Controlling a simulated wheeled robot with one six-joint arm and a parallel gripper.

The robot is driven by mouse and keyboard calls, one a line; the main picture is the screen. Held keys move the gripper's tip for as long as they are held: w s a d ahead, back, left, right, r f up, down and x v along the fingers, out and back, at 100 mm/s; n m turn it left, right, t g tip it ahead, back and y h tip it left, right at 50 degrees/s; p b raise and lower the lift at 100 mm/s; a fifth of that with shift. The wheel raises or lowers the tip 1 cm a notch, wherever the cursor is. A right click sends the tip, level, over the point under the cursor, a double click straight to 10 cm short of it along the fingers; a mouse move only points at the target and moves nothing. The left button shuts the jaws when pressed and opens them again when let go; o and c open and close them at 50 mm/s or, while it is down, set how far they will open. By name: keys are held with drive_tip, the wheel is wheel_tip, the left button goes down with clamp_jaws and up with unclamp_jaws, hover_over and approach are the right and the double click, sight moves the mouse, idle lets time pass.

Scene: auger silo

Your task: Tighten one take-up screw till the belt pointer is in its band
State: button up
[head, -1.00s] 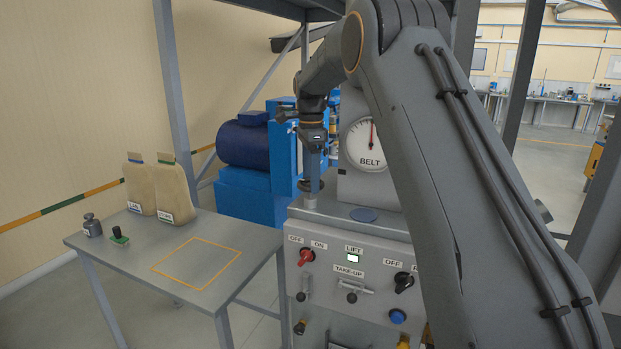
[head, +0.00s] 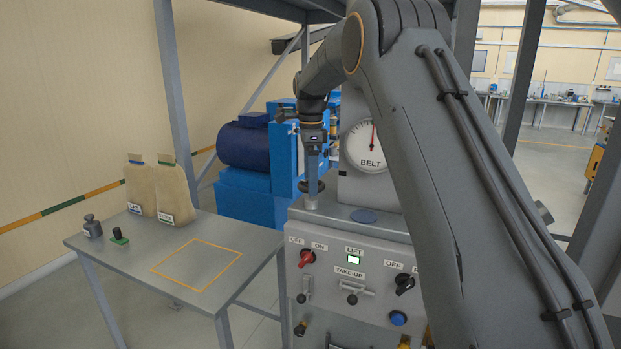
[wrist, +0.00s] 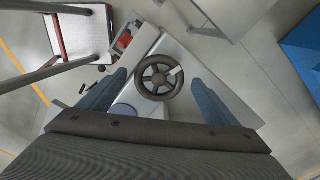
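The BELT dial (head: 364,149) is white with a red pointer (head: 373,134) standing nearly upright; the arm hides its right side, and I cannot make out the band. My gripper (head: 312,188) points down at a dark handwheel (head: 303,187) on top of the grey cabinet. In the wrist view the spoked handwheel (wrist: 142,76) lies between the two blue fingers of my gripper (wrist: 158,78), with gaps on both sides. The gripper is open. The TAKE-UP label (head: 349,272) is on the front panel, above a small T-shaped handle (head: 352,292).
The panel carries a red switch (head: 307,258), a black switch (head: 404,283), a lit LIFT lamp (head: 353,260) and a blue button (head: 398,318). The table (head: 222,305) at left holds two sacks (head: 176,195), a weight (head: 92,227) and a stamp-like item (head: 119,236).

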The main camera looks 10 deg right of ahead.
drive_tip(key=shift+r+b, duration=1.45)
drive_tip(key=shift+r, duration=2.4)
